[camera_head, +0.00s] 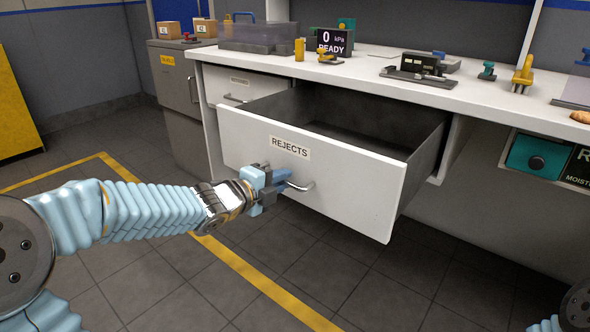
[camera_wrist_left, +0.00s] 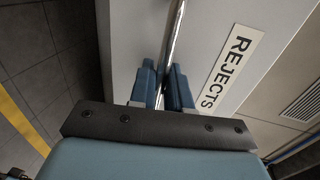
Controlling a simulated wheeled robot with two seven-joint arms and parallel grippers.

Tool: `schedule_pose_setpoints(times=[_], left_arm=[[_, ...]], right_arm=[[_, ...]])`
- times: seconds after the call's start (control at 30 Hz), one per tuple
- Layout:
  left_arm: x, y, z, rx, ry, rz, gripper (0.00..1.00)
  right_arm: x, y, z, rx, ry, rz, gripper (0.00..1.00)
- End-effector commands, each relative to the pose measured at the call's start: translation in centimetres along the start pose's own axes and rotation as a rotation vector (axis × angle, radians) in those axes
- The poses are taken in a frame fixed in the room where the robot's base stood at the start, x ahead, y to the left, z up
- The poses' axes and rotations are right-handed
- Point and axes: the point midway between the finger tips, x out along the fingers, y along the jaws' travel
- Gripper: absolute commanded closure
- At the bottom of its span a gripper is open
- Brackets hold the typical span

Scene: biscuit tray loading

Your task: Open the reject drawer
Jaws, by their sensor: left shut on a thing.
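The reject drawer (camera_head: 340,185) is a white-fronted drawer under the bench, labelled REJECTS (camera_head: 290,147). It stands pulled well out, and the part of its dark inside that shows looks empty. Its metal bar handle (camera_head: 299,186) is on the front below the label. My left gripper (camera_head: 280,180) is shut on the handle. In the left wrist view, its two blue fingers (camera_wrist_left: 162,88) lie on either side of the bar, with the drawer front and label beyond. A bit of my right arm shows at the bottom right corner; its gripper is out of view.
A shut drawer (camera_head: 240,85) with its own handle sits behind and left of the open one. The white bench top (camera_head: 370,75) holds a READY display (camera_head: 334,41) and several small fixtures. A grey cabinet (camera_head: 178,75) stands at left. The tiled floor before the drawer is clear.

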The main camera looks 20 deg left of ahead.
Motion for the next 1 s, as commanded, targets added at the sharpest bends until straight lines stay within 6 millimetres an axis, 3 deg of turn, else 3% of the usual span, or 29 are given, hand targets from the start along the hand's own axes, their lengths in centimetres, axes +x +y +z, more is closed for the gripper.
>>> schedule_pose_setpoints(times=[0.2,0.6,0.63,0.7,1.0], left_arm=[[-1.8,0.4,0.1,0.000,-0.001,0.001,1.00],[-2.0,0.5,0.1,-0.001,-0.001,0.001,1.00],[-2.0,0.5,0.1,-0.001,-0.001,0.001,0.80],[-2.0,0.5,0.1,-0.001,-0.001,0.001,0.71],[-2.2,0.4,0.0,0.000,-0.001,0.000,0.71]], right_arm=[[-0.2,-0.2,0.1,-0.001,-0.002,-0.001,0.57],[-0.2,-0.2,0.1,-0.002,-0.002,-0.002,0.57],[-0.2,-0.2,0.1,-0.002,-0.002,-0.002,0.57],[-0.2,-0.2,0.1,-0.002,-0.002,-0.002,0.57],[-0.3,-0.2,0.1,-0.002,-0.002,-0.002,0.57]])
